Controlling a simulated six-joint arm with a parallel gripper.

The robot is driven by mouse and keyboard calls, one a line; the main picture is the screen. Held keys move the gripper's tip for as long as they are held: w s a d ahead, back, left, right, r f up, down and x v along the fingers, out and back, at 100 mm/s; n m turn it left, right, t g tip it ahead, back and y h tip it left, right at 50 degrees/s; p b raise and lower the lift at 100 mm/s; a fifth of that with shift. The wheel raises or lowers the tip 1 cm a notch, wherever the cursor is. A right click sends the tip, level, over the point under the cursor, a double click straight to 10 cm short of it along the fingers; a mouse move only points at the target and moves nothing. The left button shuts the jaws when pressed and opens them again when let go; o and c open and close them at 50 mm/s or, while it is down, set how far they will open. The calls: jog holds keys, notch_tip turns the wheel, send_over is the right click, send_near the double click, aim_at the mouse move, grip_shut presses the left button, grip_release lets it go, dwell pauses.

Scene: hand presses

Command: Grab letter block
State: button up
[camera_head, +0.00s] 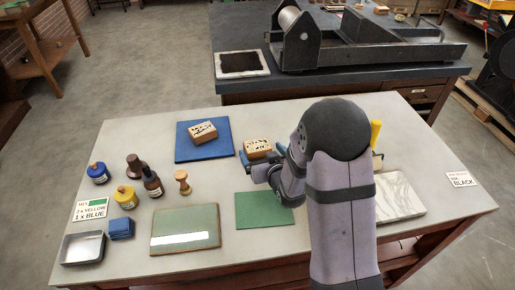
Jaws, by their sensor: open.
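Two letter blocks with wooden sides and pale tops with dark marks are in view. One letter block (203,132) sits on the blue mat (184,155). The other letter block (259,146) is right of the mat, at my gripper. My gripper (263,157) is open, with one dark finger near this block's left side and the other near its right side. I cannot tell whether the fingers touch it. My arm hides part of the table to the right of the gripper.
A green sheet (264,210) lies in front of my gripper. Bottles (152,183), a wooden stamp (183,182), a glossy green plate (186,229) and a metal tray (83,248) stand left. A marble slab (402,199) lies right. A press (360,50) stands on the rear bench.

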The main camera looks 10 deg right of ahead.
aim_at(259, 147)
jog(key=shift+p+x, duration=0.5)
jog(key=shift+x, duration=1.8)
jog(key=shift+r, duration=0.1)
jog(key=c, duration=1.2)
